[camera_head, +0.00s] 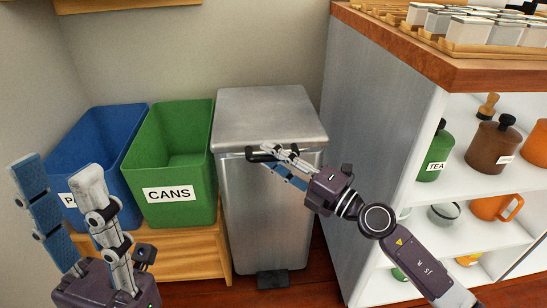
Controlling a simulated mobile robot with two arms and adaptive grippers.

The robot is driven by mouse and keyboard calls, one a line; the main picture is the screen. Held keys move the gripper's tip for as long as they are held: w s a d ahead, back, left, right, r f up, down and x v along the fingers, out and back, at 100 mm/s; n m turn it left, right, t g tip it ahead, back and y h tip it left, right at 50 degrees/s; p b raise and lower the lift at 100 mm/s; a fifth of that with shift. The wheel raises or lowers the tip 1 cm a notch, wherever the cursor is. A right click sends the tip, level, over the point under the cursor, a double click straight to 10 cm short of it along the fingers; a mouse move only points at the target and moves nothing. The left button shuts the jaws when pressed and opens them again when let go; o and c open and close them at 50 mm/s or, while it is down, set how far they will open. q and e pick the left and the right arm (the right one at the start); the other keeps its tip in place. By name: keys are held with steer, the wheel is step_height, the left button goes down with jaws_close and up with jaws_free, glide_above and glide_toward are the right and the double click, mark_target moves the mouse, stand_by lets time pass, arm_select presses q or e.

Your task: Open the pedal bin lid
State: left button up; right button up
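The pedal bin (265,215) is a tall steel box in the middle of the head view. Its flat grey lid (268,112) is down. A black handle (252,156) sticks out at the lid's front edge, and a dark pedal (272,279) is at the floor. My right gripper (264,154) is at the handle, its white and blue fingers on either side of the bar. Whether they press on it is unclear, and they partly hide it. My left gripper (57,170) is open and empty at lower left, fingers pointing up.
A green CANS bin (172,160) and a blue bin (80,150) stand on a wooden bench (185,250) left of the pedal bin. A white shelf unit (365,110) with a wooden top, holding canisters and mugs, stands close on the right.

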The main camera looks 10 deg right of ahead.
jaws_close()
stand_by(0.3)
